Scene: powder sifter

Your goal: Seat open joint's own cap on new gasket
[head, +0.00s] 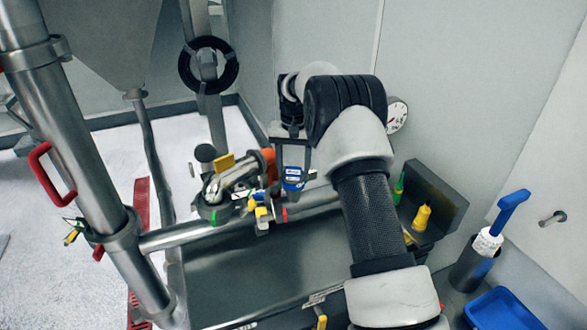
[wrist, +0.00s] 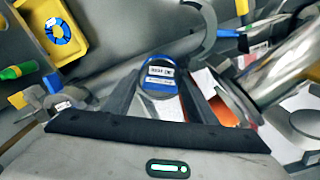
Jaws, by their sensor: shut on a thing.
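My gripper (head: 293,178) is shut on a round cap (wrist: 160,78) with a blue rim and a white label. The cap also shows between the fingers in the head view (head: 293,176). In the wrist view the cap sits between both fingertips, label toward the camera. In the head view it hangs just above and right of the pipe's joints. The horizontal pipe (head: 192,233) carries joint fittings with coloured tags (head: 263,212). I cannot tell which joint is open, and no gasket seat shows clearly. In the wrist view a metal pipe (wrist: 290,60) lies right of the gripper.
A grey ledge (head: 440,195) holds a yellow bottle (head: 422,217) and a green bottle (head: 398,188). A yellow tray (wrist: 75,15) holds a blue round part (wrist: 58,32). An orange part (head: 269,164) is close left of my gripper. A blue bin (head: 505,308) stands lower right.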

